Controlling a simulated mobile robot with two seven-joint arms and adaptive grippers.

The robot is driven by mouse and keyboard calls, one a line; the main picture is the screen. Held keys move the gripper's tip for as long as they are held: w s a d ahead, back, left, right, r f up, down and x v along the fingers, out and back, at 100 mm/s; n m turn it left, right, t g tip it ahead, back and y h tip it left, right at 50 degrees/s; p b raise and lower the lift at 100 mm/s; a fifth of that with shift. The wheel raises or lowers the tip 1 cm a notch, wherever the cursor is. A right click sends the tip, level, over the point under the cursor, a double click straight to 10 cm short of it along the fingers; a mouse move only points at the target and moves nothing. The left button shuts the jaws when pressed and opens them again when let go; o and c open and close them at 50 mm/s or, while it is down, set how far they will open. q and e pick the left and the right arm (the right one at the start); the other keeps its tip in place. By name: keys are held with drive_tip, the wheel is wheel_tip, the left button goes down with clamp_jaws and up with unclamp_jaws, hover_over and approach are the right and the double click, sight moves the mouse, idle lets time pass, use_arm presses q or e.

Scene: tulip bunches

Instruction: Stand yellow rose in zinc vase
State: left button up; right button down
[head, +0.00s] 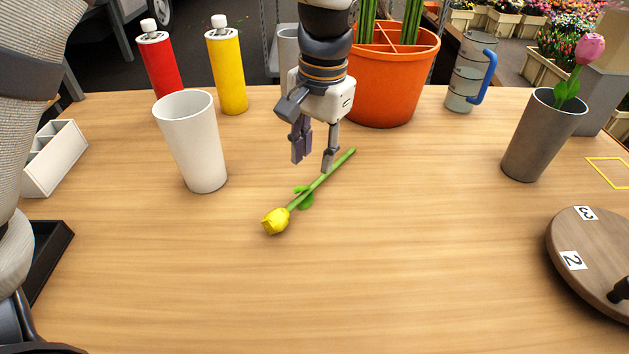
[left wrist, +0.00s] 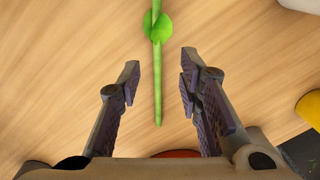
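The yellow rose (head: 276,220) lies on the table, its bloom toward the front left and its green stem slanting back to the right. My left gripper (head: 313,163) is open over the stem end. In the left wrist view the green stem (left wrist: 157,85) runs between the two open fingers, touching neither, with the bloom out of view. A grey, zinc-like vase (head: 538,140) stands upright at the right with a pink flower (head: 589,50) in it. My right gripper is not in view.
A white vase (head: 193,145) stands left of the rose. Behind are red (head: 160,62) and yellow (head: 227,70) bottles, an orange pot (head: 385,85) and a grey jug (head: 464,75). A round numbered wooden board (head: 590,245) is at the right. The front middle is clear.

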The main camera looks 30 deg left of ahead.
sight(313, 185)
use_arm(q)
wheel_tip(313, 185, down, 7)
drive_tip(key=shift+a+r, duration=0.1)
drive_tip(key=shift+a, duration=0.05)
clamp_jaws()
